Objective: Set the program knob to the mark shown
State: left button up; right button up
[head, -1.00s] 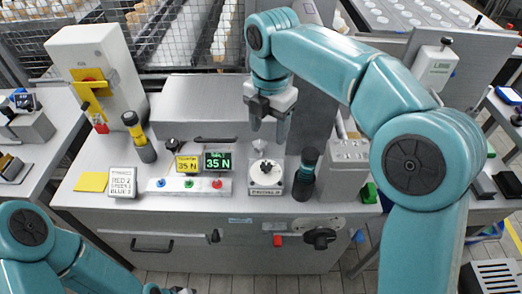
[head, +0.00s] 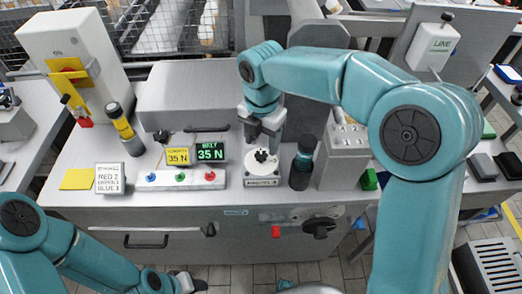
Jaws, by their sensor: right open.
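The program knob (head: 261,156) is a small black knob on a round white dial. Its box (head: 262,182) has a label on the front, too small to read surely, and stands near the bench's front edge. My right gripper (head: 262,143) is open and points down just above and behind the knob; whether it touches is not clear. The mark the knob points to is too small to read. My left gripper (head: 190,283) is low at the bottom, in front of the bench and away from the knob; its jaws are not clear.
A dark bottle-like cylinder (head: 303,165) stands close right of the dial. A strip with coloured buttons (head: 180,180), a yellow display (head: 178,156), a green display (head: 211,152) and a white sign (head: 109,178) are on the left. A grey box (head: 190,95) stands behind.

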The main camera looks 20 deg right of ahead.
aim_at(261, 154)
jog(key=f, duration=0.4)
jog(key=shift+w+f, duration=0.2)
jog(key=shift+f, duration=0.05)
jog(key=shift+s, duration=0.15)
jog(key=c, duration=1)
jog(key=shift+c, duration=0.2)
